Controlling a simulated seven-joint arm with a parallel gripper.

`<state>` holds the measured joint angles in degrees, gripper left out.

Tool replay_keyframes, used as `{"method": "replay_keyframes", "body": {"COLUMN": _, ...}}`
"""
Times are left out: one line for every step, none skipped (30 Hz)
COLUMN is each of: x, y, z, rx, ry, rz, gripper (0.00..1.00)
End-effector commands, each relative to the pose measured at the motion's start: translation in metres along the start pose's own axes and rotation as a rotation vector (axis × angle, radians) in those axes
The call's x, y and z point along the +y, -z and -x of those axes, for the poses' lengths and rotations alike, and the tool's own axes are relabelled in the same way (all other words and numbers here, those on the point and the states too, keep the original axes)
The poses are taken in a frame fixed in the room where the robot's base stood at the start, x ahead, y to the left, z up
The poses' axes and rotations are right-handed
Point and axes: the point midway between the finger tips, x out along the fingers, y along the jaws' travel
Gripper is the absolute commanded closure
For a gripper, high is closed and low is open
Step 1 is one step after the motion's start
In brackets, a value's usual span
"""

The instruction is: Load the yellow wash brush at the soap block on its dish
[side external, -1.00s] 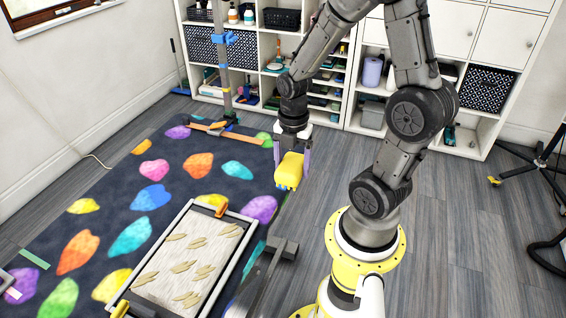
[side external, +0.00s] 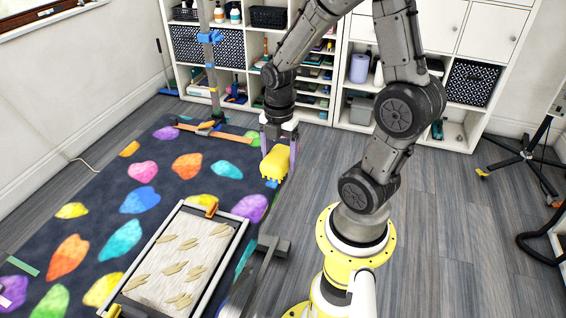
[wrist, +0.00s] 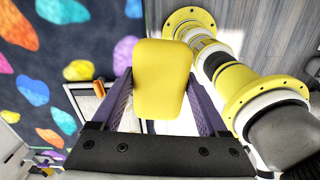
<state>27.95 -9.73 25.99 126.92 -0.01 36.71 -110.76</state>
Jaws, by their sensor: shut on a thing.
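My gripper (side external: 276,150) is shut on the yellow wash brush (side external: 274,163), holding it in the air beside the right edge of the patterned mat. In the wrist view the brush (wrist: 162,75) sits between the two purple fingers (wrist: 160,100), its smooth yellow back toward the camera. In the side view its paler bristle side faces down. I cannot make out the soap block or its dish in either view.
A framed tray (side external: 133,281) with several tan paw-like shapes lies on the dark mat (side external: 105,172) with coloured patches. White shelves (side external: 340,117) stand behind. Grey floor (side external: 440,220) is clear right of my base.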

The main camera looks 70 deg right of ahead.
Motion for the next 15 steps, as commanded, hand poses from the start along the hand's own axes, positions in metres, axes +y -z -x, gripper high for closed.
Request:
{"method": "replay_keyframes", "body": {"x": 0.013, "y": -0.004, "z": 0.006, "rx": -0.001, "ry": -0.003, "rz": -0.026, "gripper": 0.67}}
{"method": "replay_keyframes", "body": {"x": 0.022, "y": -0.005, "z": 0.010, "rx": -0.001, "ry": -0.003, "rz": -0.037, "gripper": 0.67}}
{"method": "replay_keyframes", "body": {"x": 0.035, "y": -0.004, "z": 0.014, "rx": 0.000, "ry": -0.001, "rz": -0.045, "gripper": 0.67}}
{"method": "replay_keyframes", "body": {"x": 0.045, "y": -0.002, "z": 0.018, "rx": 0.000, "ry": -0.002, "rz": -0.047, "gripper": 0.67}}
{"method": "replay_keyframes", "body": {"x": 0.057, "y": 0.001, "z": 0.021, "rx": 0.000, "ry": -0.001, "rz": -0.046, "gripper": 0.67}}
{"method": "replay_keyframes", "body": {"x": 0.072, "y": 0.007, "z": 0.025, "rx": 0.000, "ry": 0.000, "rz": -0.040, "gripper": 0.67}}
{"method": "replay_keyframes", "body": {"x": 0.083, "y": 0.013, "z": 0.028, "rx": 0.000, "ry": 0.000, "rz": -0.035, "gripper": 0.67}}
{"method": "replay_keyframes", "body": {"x": 0.095, "y": 0.019, "z": 0.031, "rx": 0.000, "ry": -0.001, "rz": -0.026, "gripper": 0.67}}
{"method": "replay_keyframes", "body": {"x": 0.109, "y": 0.029, "z": 0.034, "rx": 0.000, "ry": 0.000, "rz": -0.012, "gripper": 0.67}}
{"method": "replay_keyframes", "body": {"x": 0.119, "y": 0.037, "z": 0.035, "rx": 0.000, "ry": 0.000, "rz": -0.002, "gripper": 0.67}}
{"method": "replay_keyframes", "body": {"x": 0.129, "y": 0.046, "z": 0.037, "rx": 0.001, "ry": 0.001, "rz": 0.011, "gripper": 0.67}}
{"method": "replay_keyframes", "body": {"x": 0.142, "y": 0.059, "z": 0.039, "rx": 0.001, "ry": 0.001, "rz": 0.028, "gripper": 0.67}}
{"method": "replay_keyframes", "body": {"x": 0.151, "y": 0.069, "z": 0.041, "rx": 0.001, "ry": 0.001, "rz": 0.043, "gripper": 0.67}}
{"method": "replay_keyframes", "body": {"x": 0.160, "y": 0.080, "z": 0.042, "rx": 0.001, "ry": 0.000, "rz": 0.057, "gripper": 0.67}}
{"method": "replay_keyframes", "body": {"x": 0.170, "y": 0.094, "z": 0.043, "rx": 0.001, "ry": 0.001, "rz": 0.077, "gripper": 0.67}}
